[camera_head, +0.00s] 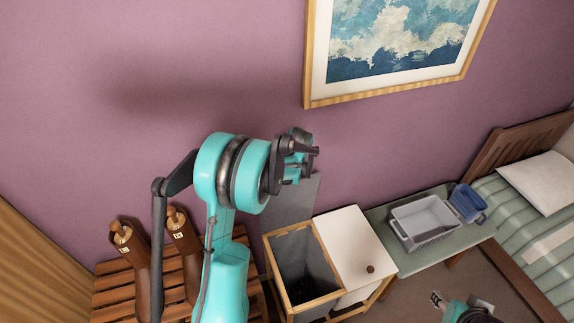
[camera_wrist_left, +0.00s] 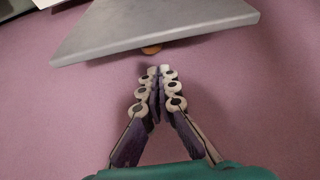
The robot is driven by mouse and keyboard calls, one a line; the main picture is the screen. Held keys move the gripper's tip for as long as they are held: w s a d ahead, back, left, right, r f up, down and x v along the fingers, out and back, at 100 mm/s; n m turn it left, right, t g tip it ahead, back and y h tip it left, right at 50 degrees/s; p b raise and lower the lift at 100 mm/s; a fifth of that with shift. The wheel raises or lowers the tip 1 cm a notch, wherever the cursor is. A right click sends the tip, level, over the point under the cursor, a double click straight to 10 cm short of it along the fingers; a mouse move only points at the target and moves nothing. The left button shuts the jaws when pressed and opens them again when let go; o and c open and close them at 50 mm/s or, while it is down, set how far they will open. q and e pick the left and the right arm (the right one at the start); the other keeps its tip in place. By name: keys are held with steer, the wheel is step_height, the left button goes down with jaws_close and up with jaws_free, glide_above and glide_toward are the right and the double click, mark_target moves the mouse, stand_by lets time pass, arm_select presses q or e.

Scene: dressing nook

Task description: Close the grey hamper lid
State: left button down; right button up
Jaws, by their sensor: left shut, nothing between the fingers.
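The hamper has two compartments in a light wood frame (camera_head: 318,262). The left compartment is open and its dark inside shows. Its grey lid (camera_head: 291,207) stands raised at the back near the wall, partly hidden behind my left arm. In the left wrist view the grey lid (camera_wrist_left: 150,27) crosses the top, with a bit of a wooden knob (camera_wrist_left: 151,49) showing beneath its edge. My left gripper (camera_head: 312,153) is shut and empty, above the raised lid. In the wrist view its fingertips (camera_wrist_left: 160,71) are close to the lid; contact cannot be told. My right gripper (camera_head: 437,299) shows low at right; its jaws are unclear.
The hamper's white lid (camera_head: 355,246) lies closed on the right compartment. A bench (camera_head: 408,262) with a grey tub (camera_head: 425,219) and blue basket (camera_head: 467,203) stands to its right, before a bed (camera_head: 530,222). A slatted wooden rack (camera_head: 116,290) with brown boots (camera_head: 132,250) stands left.

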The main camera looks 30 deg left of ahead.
arm_select(q)
steer(key=shift+x, duration=2.65)
steer(key=shift+d+r, duration=0.1)
